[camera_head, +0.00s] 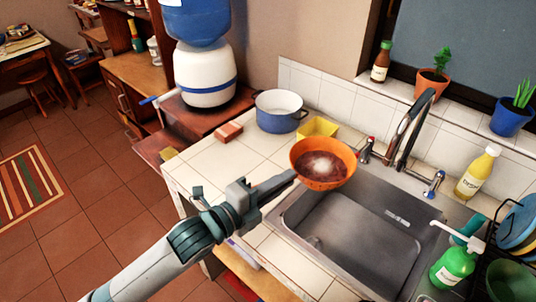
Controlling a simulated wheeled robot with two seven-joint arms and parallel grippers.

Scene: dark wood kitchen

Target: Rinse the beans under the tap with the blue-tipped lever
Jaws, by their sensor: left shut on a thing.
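My left gripper (290,178) is shut on the near left rim of an orange bowl (323,183). The bowl holds dark reddish-brown beans (310,168) with a bright whitish patch in the middle; single beans are too small to tell. The bowl appears over the back left corner of the steel sink (345,225). The tap (405,125) stands behind the sink, right of the bowl. Its blue-tipped lever (434,184) is on the right, and its red-tipped lever (367,150) is on the left, close beside the bowl. No water stream is visible. My right gripper is out of view.
A blue pot (280,117), a yellow container (318,127) and a reddish block (228,132) stand on the tiled counter behind the bowl. A yellow bottle (477,172), a green soap bottle (455,265) and a dish rack (515,235) crowd the right side. The sink basin looks empty.

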